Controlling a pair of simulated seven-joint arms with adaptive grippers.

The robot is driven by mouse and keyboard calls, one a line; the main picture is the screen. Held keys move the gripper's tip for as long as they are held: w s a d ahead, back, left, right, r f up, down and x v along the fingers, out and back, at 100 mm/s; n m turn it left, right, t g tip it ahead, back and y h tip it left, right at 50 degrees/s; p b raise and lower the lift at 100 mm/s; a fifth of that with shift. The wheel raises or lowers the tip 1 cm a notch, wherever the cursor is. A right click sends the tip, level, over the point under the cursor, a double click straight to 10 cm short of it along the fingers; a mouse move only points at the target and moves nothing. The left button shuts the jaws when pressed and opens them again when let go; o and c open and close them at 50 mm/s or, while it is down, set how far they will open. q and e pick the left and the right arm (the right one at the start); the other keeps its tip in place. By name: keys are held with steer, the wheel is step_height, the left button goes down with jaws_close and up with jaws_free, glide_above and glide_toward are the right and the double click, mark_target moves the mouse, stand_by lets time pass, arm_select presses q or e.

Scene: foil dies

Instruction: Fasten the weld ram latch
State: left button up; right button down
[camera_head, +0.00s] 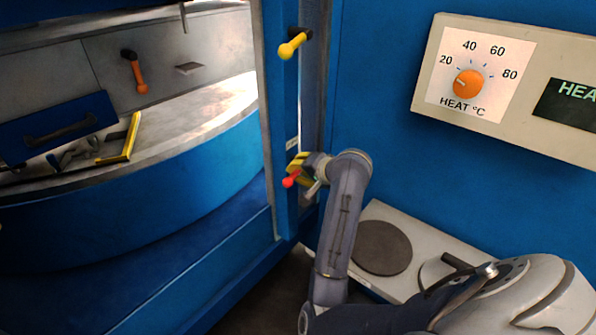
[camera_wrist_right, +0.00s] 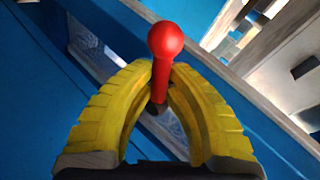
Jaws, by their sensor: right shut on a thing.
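A lever with a round red knob (camera_head: 289,182) sits low on the blue upright post (camera_head: 280,120). It also shows in the right wrist view (camera_wrist_right: 166,42), its stem running down between the fingers. My right gripper (camera_head: 302,168) has its yellow fingers closed around the stem, just below the knob; it also shows in the right wrist view (camera_wrist_right: 162,85). No label shows which lever is the weld ram latch. My left gripper is not in view.
A yellow-knobbed lever (camera_head: 292,44) is higher on the post. An orange handle (camera_head: 135,72) hangs on the grey panel at left. A heat dial (camera_head: 468,84) is on the right wall, above a hotplate (camera_head: 382,247). A yellow-edged piece (camera_head: 128,140) lies on the machine bed.

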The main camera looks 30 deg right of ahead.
steer(key=c, duration=1.5)
jaws_free()
steer(key=shift+d+r, duration=0.25)
steer(key=shift+d, duration=0.25)
steer(key=shift+c, duration=0.2)
steer(key=shift+o, duration=1)
steer(key=shift+f, duration=0.1)
steer(key=shift+a, duration=0.2)
steer(key=v, duration=0.7)
steer(key=shift+s, duration=0.25)
